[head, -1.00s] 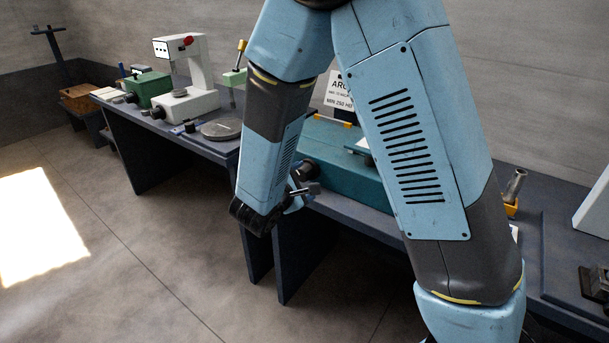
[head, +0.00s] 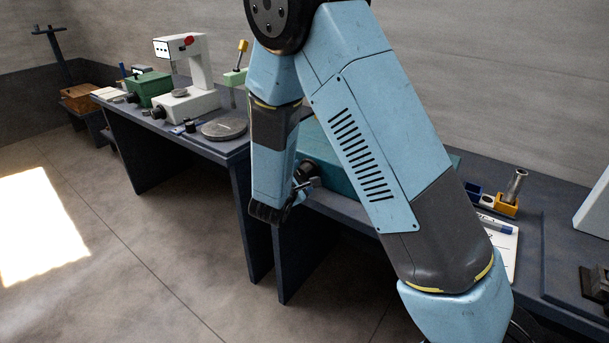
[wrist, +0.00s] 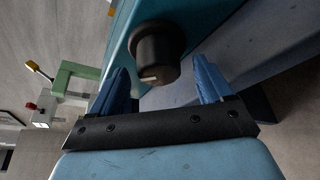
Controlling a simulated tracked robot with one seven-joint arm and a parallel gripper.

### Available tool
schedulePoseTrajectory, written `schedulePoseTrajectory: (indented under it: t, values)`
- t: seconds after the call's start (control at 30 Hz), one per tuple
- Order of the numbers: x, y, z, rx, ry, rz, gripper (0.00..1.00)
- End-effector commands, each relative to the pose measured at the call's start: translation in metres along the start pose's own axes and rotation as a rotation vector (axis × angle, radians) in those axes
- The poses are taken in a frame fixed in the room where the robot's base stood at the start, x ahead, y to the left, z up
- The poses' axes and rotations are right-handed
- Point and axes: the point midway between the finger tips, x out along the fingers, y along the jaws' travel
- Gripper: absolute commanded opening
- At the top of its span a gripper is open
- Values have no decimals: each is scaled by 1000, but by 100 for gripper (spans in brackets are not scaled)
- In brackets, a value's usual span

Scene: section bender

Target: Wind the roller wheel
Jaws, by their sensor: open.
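A black round knob (wrist: 157,55) with a pale mark on its face sticks out from the side of the teal machine (wrist: 205,20); it is the only wheel-like part I see on that machine. In the wrist view my gripper (wrist: 161,68) is open, with one blue finger on each side of the knob's near end. I cannot tell whether either finger touches it. In the head view the knob (head: 306,169) shows just beside my gripper (head: 294,196). My arm hides much of the teal machine (head: 325,178).
A white machine (head: 188,100), a green box (head: 148,88) and a round grey plate (head: 224,128) stand on the left bench. A yellow holder (head: 507,209) and a white sheet (head: 503,245) lie on the right bench. The floor in front is clear.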

Motion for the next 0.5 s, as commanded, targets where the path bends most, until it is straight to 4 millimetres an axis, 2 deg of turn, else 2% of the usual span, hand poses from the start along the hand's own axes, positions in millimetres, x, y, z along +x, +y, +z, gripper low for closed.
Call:
schedulePoseTrajectory:
  t: [0.2, 0.5]
  values:
    - [25, 0, 0, 0, -1, -1, 79]
    - [32, 0, 1, 0, 0, 0, 79]
